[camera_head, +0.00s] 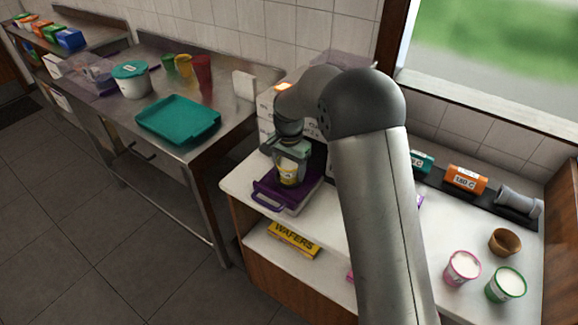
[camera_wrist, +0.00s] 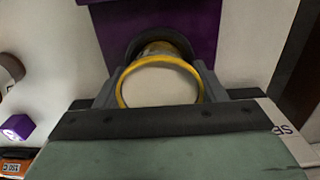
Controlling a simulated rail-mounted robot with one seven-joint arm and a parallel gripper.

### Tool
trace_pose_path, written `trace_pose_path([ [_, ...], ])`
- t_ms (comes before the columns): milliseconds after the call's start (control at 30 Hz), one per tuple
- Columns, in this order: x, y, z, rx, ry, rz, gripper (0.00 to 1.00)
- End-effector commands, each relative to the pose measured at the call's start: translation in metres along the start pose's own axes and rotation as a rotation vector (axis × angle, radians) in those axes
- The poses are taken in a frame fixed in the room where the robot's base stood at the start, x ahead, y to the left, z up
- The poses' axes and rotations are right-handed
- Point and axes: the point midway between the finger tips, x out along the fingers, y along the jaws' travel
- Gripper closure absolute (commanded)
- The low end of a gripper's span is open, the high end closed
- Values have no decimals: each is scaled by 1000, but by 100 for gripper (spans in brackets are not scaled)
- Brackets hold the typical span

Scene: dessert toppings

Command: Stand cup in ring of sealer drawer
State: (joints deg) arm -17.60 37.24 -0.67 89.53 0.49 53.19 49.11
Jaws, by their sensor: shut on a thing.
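My gripper (camera_head: 289,155) is shut on a yellow cup (camera_head: 289,174) and holds it upright over the sealer's pulled-out purple drawer (camera_head: 262,197). In the wrist view, the cup's yellow rim (camera_wrist: 121,91) lies between my gripper's grey fingers (camera_wrist: 160,86), with pale contents inside. The dark ring (camera_wrist: 134,47) of the purple drawer (camera_wrist: 206,25) shows just behind the cup and partly around its lower end. I cannot tell whether the cup's base is inside the ring or just above it. The white sealer (camera_head: 266,118) stands behind, partly hidden by my arm.
A pink cup (camera_head: 462,268), a green cup (camera_head: 506,285) and a brown bowl (camera_head: 503,242) stand at the counter's right. A yellow wafers box (camera_head: 293,239) lies on the shelf below. A teal tray (camera_head: 178,121) is on the left table.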

Motion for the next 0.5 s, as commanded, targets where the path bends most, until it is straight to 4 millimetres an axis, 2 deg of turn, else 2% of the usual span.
trace_pose_path([
  [133, 4, 0, 0, 0, 0, 0, 66],
  [167, 4, 0, 0, 0, 0, 0, 33],
  [233, 3, 0, 0, 0, 0, 0, 14],
  [500, 2, 0, 0, 0, 0, 0, 14],
])
